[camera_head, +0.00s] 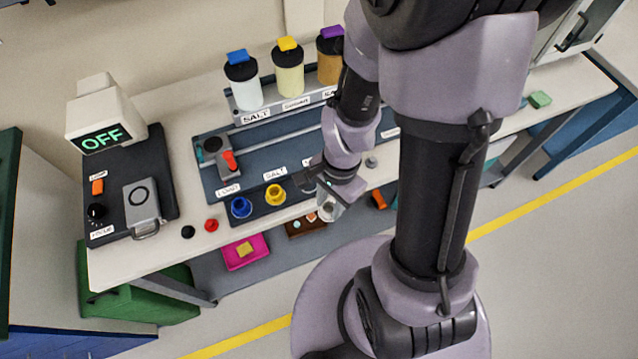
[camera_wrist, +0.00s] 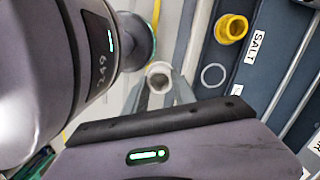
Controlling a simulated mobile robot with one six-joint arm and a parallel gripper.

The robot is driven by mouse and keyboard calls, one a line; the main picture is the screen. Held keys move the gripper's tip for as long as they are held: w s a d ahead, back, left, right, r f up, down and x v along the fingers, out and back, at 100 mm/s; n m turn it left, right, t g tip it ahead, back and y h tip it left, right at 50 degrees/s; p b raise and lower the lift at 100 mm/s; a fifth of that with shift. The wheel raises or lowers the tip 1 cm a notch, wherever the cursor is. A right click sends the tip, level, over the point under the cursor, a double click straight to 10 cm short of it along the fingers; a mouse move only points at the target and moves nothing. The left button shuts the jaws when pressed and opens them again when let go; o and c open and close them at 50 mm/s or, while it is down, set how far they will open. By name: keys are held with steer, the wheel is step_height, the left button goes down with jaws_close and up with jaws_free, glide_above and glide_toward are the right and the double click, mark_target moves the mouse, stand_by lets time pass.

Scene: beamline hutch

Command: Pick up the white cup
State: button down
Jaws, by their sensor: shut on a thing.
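The white cup (camera_wrist: 159,80) is between the fingers of my gripper (camera_wrist: 170,92) in the wrist view, its open mouth facing the camera. In the head view my gripper (camera_head: 328,196) is shut on the white cup (camera_head: 327,213), which is partly hidden by the fingers. The cup is apart from an empty pale ring mark (camera_wrist: 213,75) on the dark tray. It appears near the tray's front edge; its exact height is unclear.
A yellow cup (camera_head: 275,195) and a blue cup (camera_head: 241,208) stand on the tray to the left. Three lidded jars (camera_head: 290,80) stand behind. A device showing OFF (camera_head: 102,138) is at the left. A pink tray (camera_head: 245,253) lies on the lower shelf.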

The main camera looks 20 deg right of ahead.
steer(key=f+b, duration=0.1)
steer(key=b, duration=0.3)
steer(key=shift+s+f, duration=0.15)
steer(key=s+b, duration=0.1)
steer(key=b, duration=0.1)
steer(key=s+r+b, duration=0.1)
steer(key=s+b, duration=0.1)
steer(key=b, duration=0.1)
steer(key=s+b, duration=0.1)
steer(key=b, duration=0.2)
steer(key=shift+s+d+r, duration=0.25)
steer(key=shift+s, duration=0.1)
